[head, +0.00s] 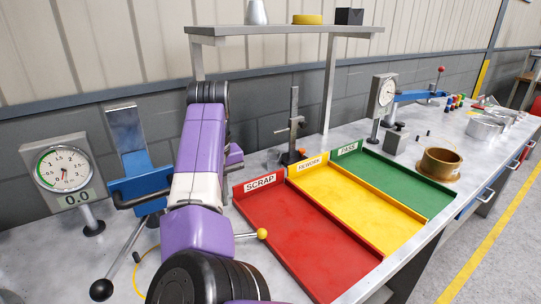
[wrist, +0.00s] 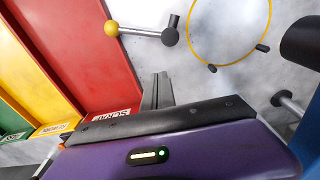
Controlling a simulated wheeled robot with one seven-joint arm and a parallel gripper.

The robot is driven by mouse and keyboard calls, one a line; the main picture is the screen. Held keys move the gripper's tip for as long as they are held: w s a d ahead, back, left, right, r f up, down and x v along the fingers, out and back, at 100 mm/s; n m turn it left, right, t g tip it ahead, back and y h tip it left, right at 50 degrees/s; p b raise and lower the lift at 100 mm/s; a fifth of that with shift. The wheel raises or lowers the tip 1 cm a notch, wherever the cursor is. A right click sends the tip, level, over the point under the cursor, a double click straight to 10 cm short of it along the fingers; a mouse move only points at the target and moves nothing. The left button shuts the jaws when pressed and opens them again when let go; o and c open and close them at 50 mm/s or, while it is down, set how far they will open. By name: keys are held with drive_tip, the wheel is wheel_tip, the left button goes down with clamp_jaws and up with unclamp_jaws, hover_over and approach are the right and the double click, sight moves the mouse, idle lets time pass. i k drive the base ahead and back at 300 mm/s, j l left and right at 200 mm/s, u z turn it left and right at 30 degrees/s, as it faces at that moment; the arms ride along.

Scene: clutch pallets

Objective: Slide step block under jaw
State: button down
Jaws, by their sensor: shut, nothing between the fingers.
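My gripper (wrist: 158,92) shows in the wrist view as two thin grey fingers close together, shut and empty, beyond my purple hand. In the head view my arm hides the fingers. No step block can be told for sure; a small grey block (head: 397,141) stands by the far dial gauge in the head view. A blue fixture (head: 140,187) with an upright silver plate (head: 126,131) stands left of my arm, beside the near dial gauge (head: 62,173). Which part is the jaw, and what lies behind my arm, I cannot tell.
Red SCRAP (head: 300,240), yellow REWORK (head: 345,205) and green PASS (head: 395,180) trays lie right of my arm. A yellow-knobbed lever (wrist: 140,31) and a yellow loop (wrist: 192,45) are near my gripper. A brass ring (head: 440,163) sits farther right. A stand (head: 293,125) rises behind the trays.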

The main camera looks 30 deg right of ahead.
sight(274, 157)
drive_tip(key=i+l, duration=0.25)
drive_tip(key=l, duration=0.15)
drive_tip(key=i+l, duration=0.25)
drive_tip(key=l, duration=0.15)
drive_tip(key=i+l, duration=0.55)
drive_tip(key=l, duration=0.25)
